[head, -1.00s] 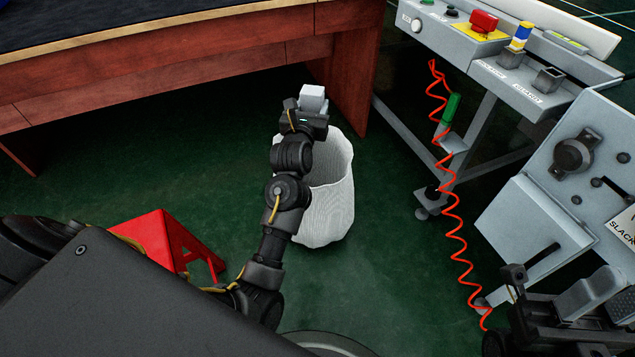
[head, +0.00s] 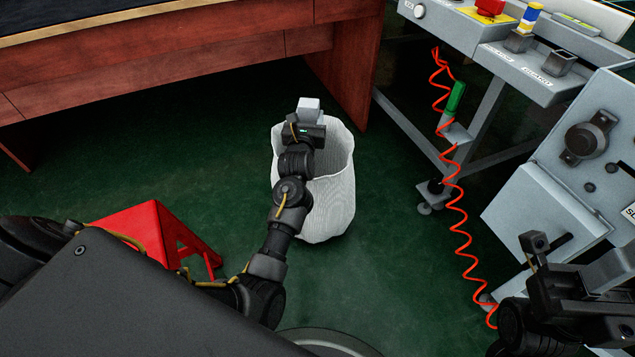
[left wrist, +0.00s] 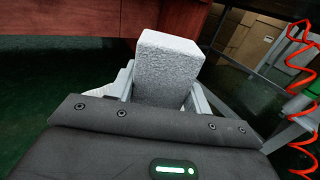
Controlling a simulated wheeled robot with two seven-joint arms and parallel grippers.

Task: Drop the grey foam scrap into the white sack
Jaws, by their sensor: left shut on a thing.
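The grey foam scrap (head: 309,103) is a pale block at the tip of my left gripper (head: 308,114), which is shut on it. In the left wrist view the foam scrap (left wrist: 168,72) stands up between the two grey fingers. The white sack (head: 331,208) stands open on the green floor. My left gripper and wrist are above the sack and cover part of its mouth; the foam shows near the far rim in the picture. Its exact height above the rim is unclear. My right gripper (head: 600,272) is at the lower right, its jaw opening unclear.
A wooden desk (head: 180,60) stands behind the sack. A red stand (head: 150,235) is to the left. A grey control bench (head: 470,40) with a coiled red cord (head: 457,210) and a grey machine (head: 550,205) stand to the right. Floor around the sack is clear.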

